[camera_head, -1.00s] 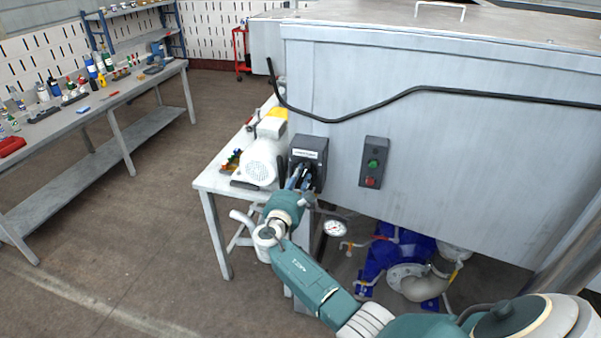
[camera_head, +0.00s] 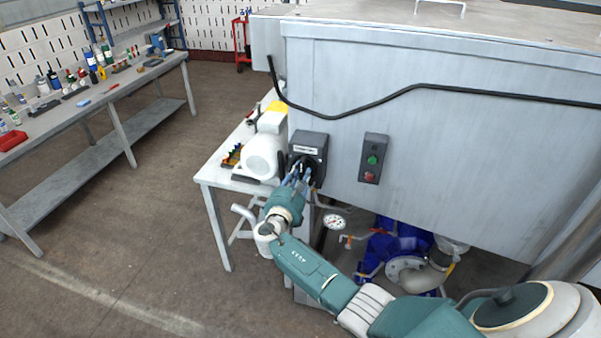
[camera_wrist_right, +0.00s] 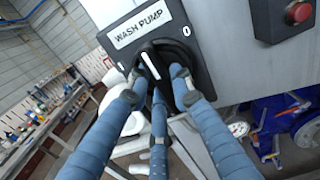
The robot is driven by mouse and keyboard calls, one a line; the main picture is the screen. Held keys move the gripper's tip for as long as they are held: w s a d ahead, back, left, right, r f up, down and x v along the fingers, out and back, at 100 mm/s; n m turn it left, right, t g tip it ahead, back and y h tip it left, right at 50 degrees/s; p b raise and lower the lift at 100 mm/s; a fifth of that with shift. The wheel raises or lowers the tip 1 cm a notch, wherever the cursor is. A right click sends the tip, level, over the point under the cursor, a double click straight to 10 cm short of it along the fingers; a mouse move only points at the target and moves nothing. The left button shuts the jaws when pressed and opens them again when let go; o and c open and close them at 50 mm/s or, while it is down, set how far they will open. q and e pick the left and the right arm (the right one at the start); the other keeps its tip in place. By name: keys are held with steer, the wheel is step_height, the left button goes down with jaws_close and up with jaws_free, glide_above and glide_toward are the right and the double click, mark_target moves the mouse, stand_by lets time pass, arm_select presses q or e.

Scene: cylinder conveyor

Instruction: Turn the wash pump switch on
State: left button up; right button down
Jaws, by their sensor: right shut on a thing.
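The wash pump switch (camera_head: 309,144) is a dark box on the side of the grey machine. In the right wrist view its white label reads WASH PUMP (camera_wrist_right: 139,25). My left gripper is not in view.
A control box (camera_head: 372,158) with green and red buttons is right of the switch. A white motor (camera_head: 264,155) stands on a small table to the left. A pressure gauge (camera_head: 334,222) and blue pump (camera_head: 397,244) are below. A black cable (camera_head: 350,112) crosses the machine wall.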

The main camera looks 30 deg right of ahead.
steer(key=c, duration=1.5)
jaws_free()
steer(key=v, duration=1.2)
